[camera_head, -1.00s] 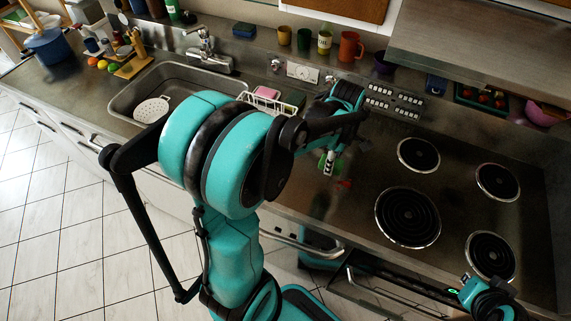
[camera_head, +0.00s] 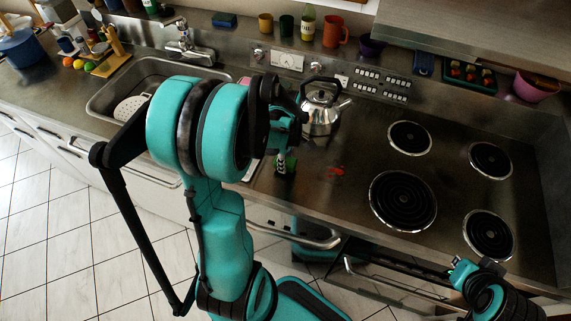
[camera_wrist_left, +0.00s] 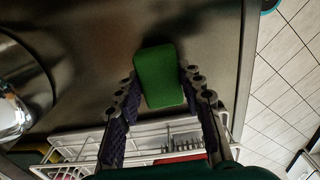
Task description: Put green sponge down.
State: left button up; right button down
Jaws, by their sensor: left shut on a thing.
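My left gripper (camera_head: 285,165) is shut on the green sponge (camera_wrist_left: 158,77). The left wrist view shows the sponge between the two fingers, over bare metal counter (camera_wrist_left: 100,45). In the head view only a small green part of the sponge (camera_head: 291,163) shows beside the fingers, over the counter between sink and hob. I cannot tell whether the sponge touches the counter. My right gripper (camera_head: 461,265) is at the lower right, by the hob's front edge; its fingers are too small to read.
A steel kettle (camera_head: 321,112) stands close behind my left gripper. A white wire dish rack (camera_wrist_left: 75,166) lies near the fingers in the wrist view. The sink (camera_head: 112,92) is to the left, the coil hob plates (camera_head: 403,201) to the right. A small red patch (camera_head: 336,171) shows on the counter.

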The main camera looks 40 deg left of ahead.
pick_arm(q)
notch_tip(320, 180, down, 2)
jog(key=shift+r, duration=0.1)
jog(key=o, duration=0.8)
jog(key=shift+f+b, duration=0.2)
jog(key=shift+b, duration=0.15)
jog(key=o, duration=0.4)
jog(key=shift+r, duration=0.15)
